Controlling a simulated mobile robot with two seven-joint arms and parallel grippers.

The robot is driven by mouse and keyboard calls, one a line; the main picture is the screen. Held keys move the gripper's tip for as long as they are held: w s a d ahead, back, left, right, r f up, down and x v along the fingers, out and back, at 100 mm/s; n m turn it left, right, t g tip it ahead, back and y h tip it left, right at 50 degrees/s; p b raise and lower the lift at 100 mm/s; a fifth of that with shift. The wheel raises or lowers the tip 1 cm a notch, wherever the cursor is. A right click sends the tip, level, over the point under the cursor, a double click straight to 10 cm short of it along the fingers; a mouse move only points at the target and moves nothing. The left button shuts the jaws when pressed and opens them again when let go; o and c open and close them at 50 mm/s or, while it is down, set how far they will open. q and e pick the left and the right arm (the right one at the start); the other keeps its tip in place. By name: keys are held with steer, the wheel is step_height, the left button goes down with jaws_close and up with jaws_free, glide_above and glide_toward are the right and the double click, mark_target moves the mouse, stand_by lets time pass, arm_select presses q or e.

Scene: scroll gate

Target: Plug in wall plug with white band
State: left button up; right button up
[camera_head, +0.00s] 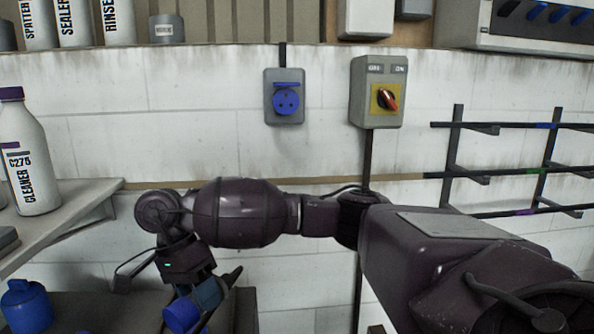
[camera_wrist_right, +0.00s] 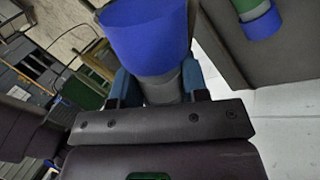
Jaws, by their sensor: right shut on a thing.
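My right gripper (camera_head: 200,300) is low at the bottom left of the head view, shut on a blue plug (camera_head: 181,315). In the right wrist view the held plug (camera_wrist_right: 147,30) has a wide blue end and a grey part between the fingers. I cannot make out a white band on it. A blue wall socket (camera_head: 286,101) in a grey box is on the white wall, above and to the right of the gripper, with its lid raised. My left gripper is not in view.
A plug with a green band (camera_wrist_right: 262,20) lies on a surface in the right wrist view. A blue object (camera_head: 28,305) sits at lower left. A cleaner bottle (camera_head: 32,155) stands on a shelf at left. A switch box (camera_head: 378,92) and a black rack (camera_head: 500,172) are on the wall.

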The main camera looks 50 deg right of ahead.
steer(key=d+r+m+y, duration=0.1)
steer(key=r+m+y, duration=0.1)
steer(key=m, duration=0.1)
steer(key=d+r+m+g+y, duration=0.1)
steer(key=r+m+y, duration=0.2)
steer(key=m, duration=0.1)
steer(key=w+d+r+m+g+y, duration=0.1)
steer(key=r+m+y, duration=0.1)
steer(key=m, duration=0.2)
steer(key=shift+w+d+r+p, duration=0.1)
steer(key=shift+d+r+p, duration=0.2)
steer(key=shift+r, duration=0.05)
steer(key=s+d+r+m+t+y+p, duration=0.1)
steer(key=s+d+r+m+t+y, duration=0.25)
steer(key=d+r+m+t, duration=0.65)
steer(key=s+d+r+m+t+y+p, duration=0.1)
steer(key=s+d+r+m+t+y, duration=0.1)
steer(key=d+r+m+t+y, duration=0.8)
steer(key=w+r+h+b, duration=0.1)
steer(key=w, duration=0.1)
steer(key=w+n+g+h+b, duration=0.1)
steer(key=h, duration=0.1)
steer(key=w+r+n+h, duration=0.1)
steer(key=w+h, duration=0.1)
steer(key=shift+w+d+r+g+h+b, duration=0.25)
steer(key=shift+w+d+r+g+b, duration=0.05)
steer(key=shift+w+d+r+b, duration=0.1)
steer(key=shift+d+p, duration=0.15)
steer(key=shift+p, duration=1.05)
stand_by(0.3)
